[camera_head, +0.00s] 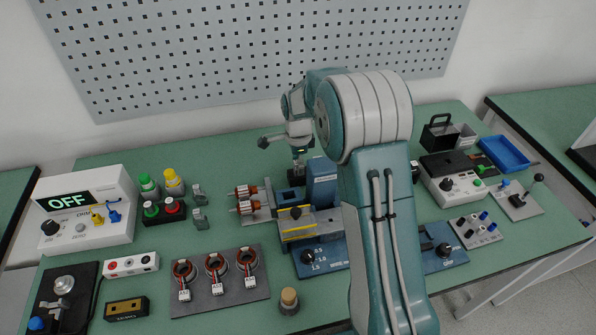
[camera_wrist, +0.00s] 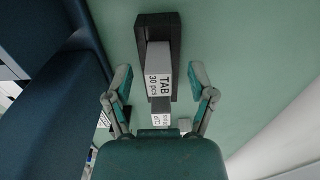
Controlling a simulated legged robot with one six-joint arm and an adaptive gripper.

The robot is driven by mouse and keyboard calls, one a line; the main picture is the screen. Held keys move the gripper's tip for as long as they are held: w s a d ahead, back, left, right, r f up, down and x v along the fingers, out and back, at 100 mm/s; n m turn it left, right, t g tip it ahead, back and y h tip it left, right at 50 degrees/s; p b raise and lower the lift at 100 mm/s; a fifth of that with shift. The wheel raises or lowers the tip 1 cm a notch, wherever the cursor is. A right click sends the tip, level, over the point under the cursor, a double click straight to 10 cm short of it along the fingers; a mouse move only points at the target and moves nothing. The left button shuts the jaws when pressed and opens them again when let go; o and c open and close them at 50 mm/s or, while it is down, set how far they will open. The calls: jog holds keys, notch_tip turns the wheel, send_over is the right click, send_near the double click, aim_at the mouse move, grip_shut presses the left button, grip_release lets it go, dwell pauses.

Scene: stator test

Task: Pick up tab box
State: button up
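The tab box (camera_wrist: 158,72) shows in the wrist view as a narrow white and grey box labelled "TAB 30 pcs". It sits in a dark holder (camera_wrist: 172,25) on the green bench. A smaller white labelled face (camera_wrist: 161,118) shows just below it; I cannot tell if it belongs to the same box. My gripper (camera_wrist: 158,68) is open, with one finger left and one right of the box, and gaps on both sides. In the head view my gripper (camera_head: 299,166) points down behind the blue machine, and I cannot make out the tab box there.
A large dark blue body (camera_wrist: 62,85) stands close on the left in the wrist view. In the head view, a blue machine (camera_head: 322,182) and a small motor fixture (camera_head: 258,205) stand near my gripper. Bare green bench (camera_wrist: 250,65) lies right of the box.

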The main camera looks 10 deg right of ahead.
grip_shut()
notch_tip(320, 180, up, 10)
jog(key=shift+r, duration=0.1)
dwell(0.5)
